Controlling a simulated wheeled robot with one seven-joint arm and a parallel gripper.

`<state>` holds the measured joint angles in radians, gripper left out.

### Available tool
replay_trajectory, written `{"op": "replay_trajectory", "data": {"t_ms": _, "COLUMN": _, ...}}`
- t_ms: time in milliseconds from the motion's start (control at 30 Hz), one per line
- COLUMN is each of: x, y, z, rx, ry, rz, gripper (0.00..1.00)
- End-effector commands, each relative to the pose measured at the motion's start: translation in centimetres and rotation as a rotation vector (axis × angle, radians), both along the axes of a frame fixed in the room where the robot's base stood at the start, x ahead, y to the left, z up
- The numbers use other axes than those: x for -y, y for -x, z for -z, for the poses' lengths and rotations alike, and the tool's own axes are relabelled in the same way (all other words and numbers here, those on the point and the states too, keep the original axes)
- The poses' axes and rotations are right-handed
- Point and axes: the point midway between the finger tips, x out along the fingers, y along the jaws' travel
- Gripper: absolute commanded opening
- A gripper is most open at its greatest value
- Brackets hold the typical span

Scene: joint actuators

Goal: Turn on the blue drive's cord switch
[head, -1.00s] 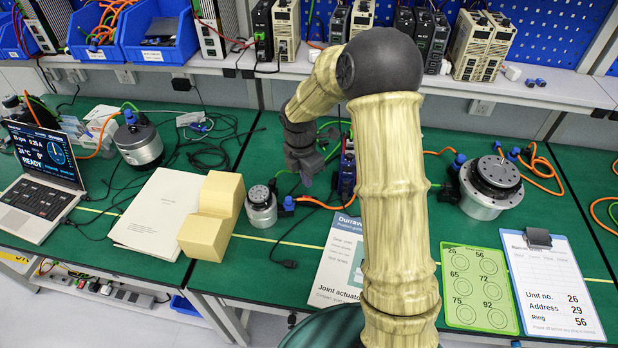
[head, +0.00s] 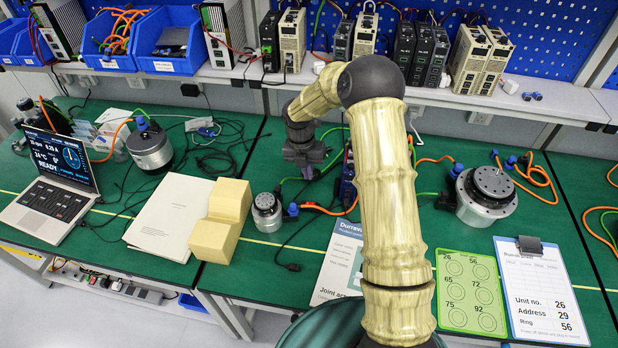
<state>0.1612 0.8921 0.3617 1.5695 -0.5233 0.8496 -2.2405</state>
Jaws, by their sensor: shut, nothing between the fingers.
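The blue drive (head: 348,185) stands upright on the green bench, mostly hidden behind my arm; only its left edge shows. I cannot make out its cord switch. A thin black cord runs over the bench left of the drive and ends in a small black piece (head: 289,266), too small to identify. My gripper (head: 308,174) is shut and empty, pointing down above the bench, just left of the drive and up and right of a small silver actuator (head: 267,212). Its fingertips are dark and small in the picture.
Yellow blocks (head: 216,230) and papers (head: 165,222) lie left, beyond them a laptop (head: 58,185). A larger actuator (head: 487,192), green card (head: 471,290) and clipboard (head: 540,290) lie right. A shelf of drives (head: 400,92) runs behind. Orange and green cables cross near my gripper.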

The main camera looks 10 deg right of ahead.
Motion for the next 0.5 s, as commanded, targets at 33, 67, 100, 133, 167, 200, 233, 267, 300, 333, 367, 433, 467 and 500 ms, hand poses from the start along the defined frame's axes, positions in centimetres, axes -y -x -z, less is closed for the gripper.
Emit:
{"op": "replay_trajectory", "data": {"t_ms": 33, "x": 0.1, "y": 0.1, "z": 0.7, "rx": -0.003, "ry": 0.001, "rz": -0.001, "gripper": 0.00}}
{"op": "replay_trajectory", "data": {"t_ms": 67, "x": 0.1, "y": 0.2, "z": 1.2, "rx": -0.004, "ry": 0.001, "rz": -0.001, "gripper": 0.00}}
{"op": "replay_trajectory", "data": {"t_ms": 100, "x": 0.2, "y": 0.2, "z": 1.8, "rx": -0.004, "ry": 0.000, "rz": -0.001, "gripper": 0.00}}
{"op": "replay_trajectory", "data": {"t_ms": 133, "x": 0.2, "y": 0.2, "z": 2.3, "rx": -0.004, "ry": 0.000, "rz": -0.001, "gripper": 0.00}}
{"op": "replay_trajectory", "data": {"t_ms": 167, "x": 0.3, "y": 0.3, "z": 2.9, "rx": -0.005, "ry": 0.000, "rz": -0.001, "gripper": 0.00}}
{"op": "replay_trajectory", "data": {"t_ms": 200, "x": 0.3, "y": 0.3, "z": 3.6, "rx": -0.004, "ry": 0.001, "rz": 0.000, "gripper": 0.00}}
{"op": "replay_trajectory", "data": {"t_ms": 233, "x": 0.4, "y": 0.4, "z": 4.1, "rx": -0.004, "ry": 0.000, "rz": 0.000, "gripper": 0.00}}
{"op": "replay_trajectory", "data": {"t_ms": 267, "x": 0.4, "y": 0.4, "z": 4.6, "rx": -0.004, "ry": 0.000, "rz": 0.000, "gripper": 0.00}}
{"op": "replay_trajectory", "data": {"t_ms": 300, "x": 0.5, "y": 0.4, "z": 5.3, "rx": -0.004, "ry": 0.000, "rz": -0.001, "gripper": 0.00}}
{"op": "replay_trajectory", "data": {"t_ms": 333, "x": 0.6, "y": 0.4, "z": 5.8, "rx": -0.005, "ry": 0.000, "rz": -0.001, "gripper": 0.00}}
{"op": "replay_trajectory", "data": {"t_ms": 367, "x": 0.7, "y": 0.5, "z": 6.4, "rx": -0.004, "ry": 0.000, "rz": -0.001, "gripper": 0.00}}
{"op": "replay_trajectory", "data": {"t_ms": 433, "x": 0.8, "y": 0.5, "z": 7.6, "rx": -0.004, "ry": 0.000, "rz": -0.001, "gripper": 0.00}}
{"op": "replay_trajectory", "data": {"t_ms": 467, "x": 0.9, "y": 0.5, "z": 8.1, "rx": -0.004, "ry": 0.000, "rz": -0.001, "gripper": 0.00}}
{"op": "replay_trajectory", "data": {"t_ms": 500, "x": 0.9, "y": 0.6, "z": 8.8, "rx": -0.004, "ry": 0.001, "rz": -0.001, "gripper": 0.00}}
